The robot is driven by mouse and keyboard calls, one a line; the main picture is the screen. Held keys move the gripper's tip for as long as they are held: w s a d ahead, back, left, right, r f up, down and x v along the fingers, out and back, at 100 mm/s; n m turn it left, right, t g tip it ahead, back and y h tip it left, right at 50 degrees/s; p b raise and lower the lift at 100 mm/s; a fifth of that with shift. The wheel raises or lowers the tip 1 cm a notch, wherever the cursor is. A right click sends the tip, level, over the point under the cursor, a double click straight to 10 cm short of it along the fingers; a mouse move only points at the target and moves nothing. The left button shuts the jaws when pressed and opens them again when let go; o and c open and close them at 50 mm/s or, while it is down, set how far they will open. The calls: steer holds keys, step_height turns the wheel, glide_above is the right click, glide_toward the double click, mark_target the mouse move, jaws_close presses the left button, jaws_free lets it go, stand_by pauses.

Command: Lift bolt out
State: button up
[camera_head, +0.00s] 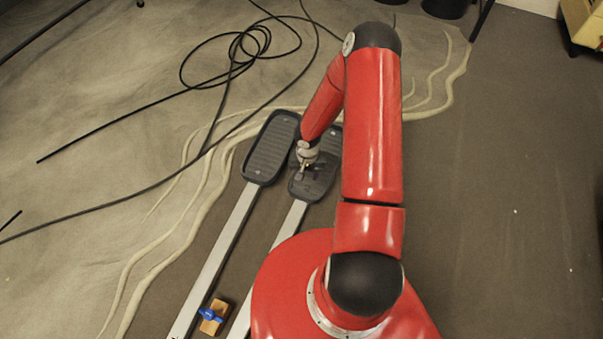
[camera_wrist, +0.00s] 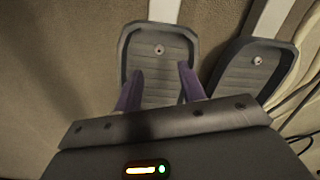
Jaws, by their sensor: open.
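A small round bolt (camera_wrist: 159,50) sits in the grey ridged foot pedal (camera_wrist: 180,43) in the wrist view, near the end where the pale bar joins. The same pedal (camera_head: 322,180) lies on the floor in the head view, partly hidden by my arm. My gripper (camera_wrist: 160,76) is open and empty over this pedal. Its two purple fingers stand apart on either side, with the bolt beyond the fingertips and roughly centred between them. In the head view my gripper (camera_head: 305,166) is small, and the bolt cannot be made out there.
A second pedal (camera_head: 268,150) lies alongside; it shows in the wrist view (camera_wrist: 238,78) with a similar bolt (camera_wrist: 257,60). Pale bars run from both pedals. An orange block with a blue part (camera_head: 212,317) lies near the bars. Black cable (camera_head: 235,70) loops over the floor. Floor at right is clear.

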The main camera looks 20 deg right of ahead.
mark_target(306, 188)
step_height(306, 188, down, 7)
steer(key=shift+f+b, duration=0.15)
steer(key=shift+b, duration=0.35)
jaws_close()
